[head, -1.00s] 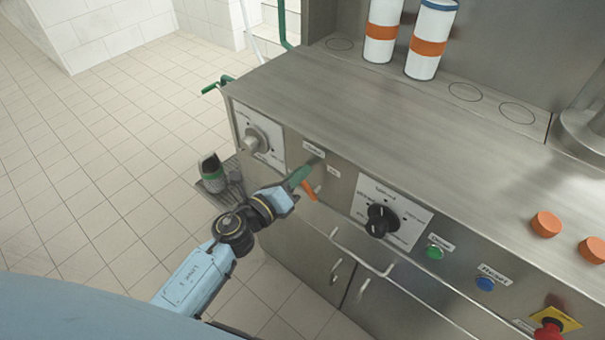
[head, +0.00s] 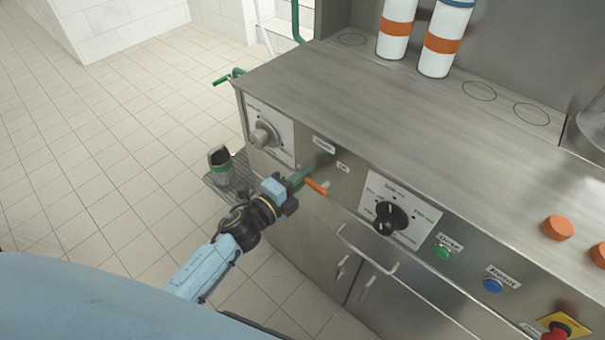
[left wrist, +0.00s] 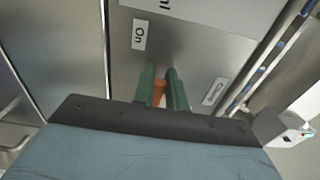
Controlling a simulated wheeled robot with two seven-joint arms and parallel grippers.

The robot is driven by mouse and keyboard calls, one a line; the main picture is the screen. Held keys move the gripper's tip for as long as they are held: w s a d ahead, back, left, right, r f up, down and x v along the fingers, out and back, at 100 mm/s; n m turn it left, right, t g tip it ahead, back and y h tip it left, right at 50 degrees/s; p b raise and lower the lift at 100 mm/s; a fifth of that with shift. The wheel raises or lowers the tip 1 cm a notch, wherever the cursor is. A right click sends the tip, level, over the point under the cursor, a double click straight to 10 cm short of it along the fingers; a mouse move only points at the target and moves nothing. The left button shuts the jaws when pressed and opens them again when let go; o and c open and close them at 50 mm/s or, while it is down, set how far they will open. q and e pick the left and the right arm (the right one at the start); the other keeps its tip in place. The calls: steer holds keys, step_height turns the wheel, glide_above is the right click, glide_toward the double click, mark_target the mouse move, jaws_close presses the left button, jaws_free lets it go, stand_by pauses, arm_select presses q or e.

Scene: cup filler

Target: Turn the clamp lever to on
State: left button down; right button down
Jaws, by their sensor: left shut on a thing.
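The clamp lever (head: 317,187) is a short orange handle on the upper left of the machine's steel front panel. In the head view it points right and slightly down, below the "On" label (head: 343,167). My left gripper (head: 300,177) has green fingers and is shut on the lever. In the left wrist view the orange lever (left wrist: 159,91) shows between the two green fingers (left wrist: 162,88), with the "On" label (left wrist: 138,34) above and another label (left wrist: 215,91) to the right. The lever's pivot is mostly hidden by the fingers. My right gripper is not in view.
A grey knob (head: 262,136) is left of the lever, and a black selector knob (head: 388,216) is to its right. Green (head: 442,252) and blue (head: 492,286) buttons follow. A bar handle (head: 365,250) sticks out below.

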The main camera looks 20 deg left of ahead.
arm_select(q)
steer(key=shift+f, duration=0.15)
stand_by(0.4)
steer(key=c, duration=1.4)
jaws_free()
steer(key=shift+c, duration=0.2)
steer(key=shift+s, duration=0.1)
steer(key=v, duration=1.3)
steer(key=shift+s, duration=0.1)
